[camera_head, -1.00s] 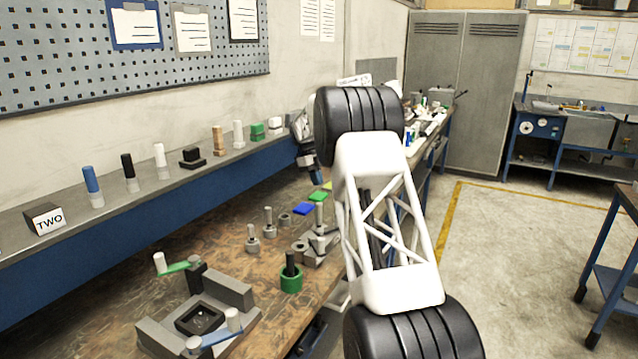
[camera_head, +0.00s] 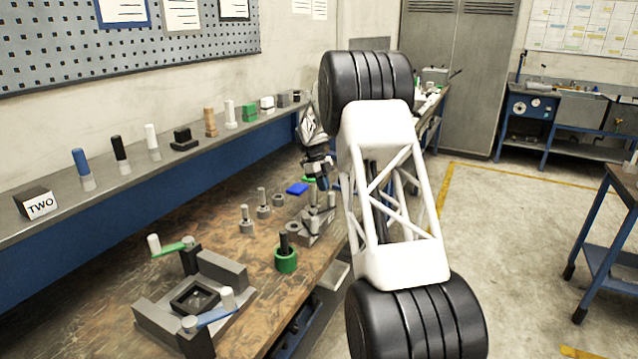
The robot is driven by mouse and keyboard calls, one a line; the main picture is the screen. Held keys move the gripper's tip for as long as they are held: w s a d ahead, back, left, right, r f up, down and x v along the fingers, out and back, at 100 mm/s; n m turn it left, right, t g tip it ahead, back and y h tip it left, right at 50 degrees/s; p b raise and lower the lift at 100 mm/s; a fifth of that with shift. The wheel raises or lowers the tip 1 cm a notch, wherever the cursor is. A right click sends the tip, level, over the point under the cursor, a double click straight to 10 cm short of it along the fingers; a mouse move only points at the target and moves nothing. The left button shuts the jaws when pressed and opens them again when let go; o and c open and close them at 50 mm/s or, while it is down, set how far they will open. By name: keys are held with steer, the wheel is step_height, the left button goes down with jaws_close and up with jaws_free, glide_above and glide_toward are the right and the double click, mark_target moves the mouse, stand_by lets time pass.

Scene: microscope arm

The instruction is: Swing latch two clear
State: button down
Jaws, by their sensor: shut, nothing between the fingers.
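A grey fixture (camera_head: 160,322) with a square dark socket (camera_head: 195,299) sits on the near part of the wooden bench. A green latch arm (camera_head: 172,248) with white knobs is at its back left corner. A blue latch arm (camera_head: 215,316) with white knobs is at its front right. I cannot tell from marks on the latches which is number two. My gripper (camera_head: 322,184) is farther along the bench, above the coloured pads and well apart from both latches. It is small and dark, shut and empty, and partly beside my white arm link.
A sign block reading TWO (camera_head: 40,205) stands on the back shelf with a blue-topped peg (camera_head: 81,167) and several other pegs and blocks. A green ring with a black peg (camera_head: 285,258) and several metal posts (camera_head: 246,220) stand between the fixture and my gripper.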

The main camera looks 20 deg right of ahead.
mark_target(333, 193)
steer(key=shift+s+d, duration=0.55)
steer(key=shift+s, duration=0.3)
stand_by(0.8)
steer(key=shift+s+d, duration=0.1)
steer(key=shift+s, duration=0.05)
steer(key=shift+s+d, duration=0.2)
steer(key=shift+s, duration=0.3)
steer(key=shift+s+d, duration=0.2)
steer(key=shift+s, duration=0.25)
steer(key=shift+f, duration=0.1)
steer(key=shift+w+a, duration=0.1)
steer(key=shift+w, duration=0.7)
steer(key=w+r, duration=0.6)
steer(key=r, duration=0.3)
steer(key=shift+a+r, duration=0.3)
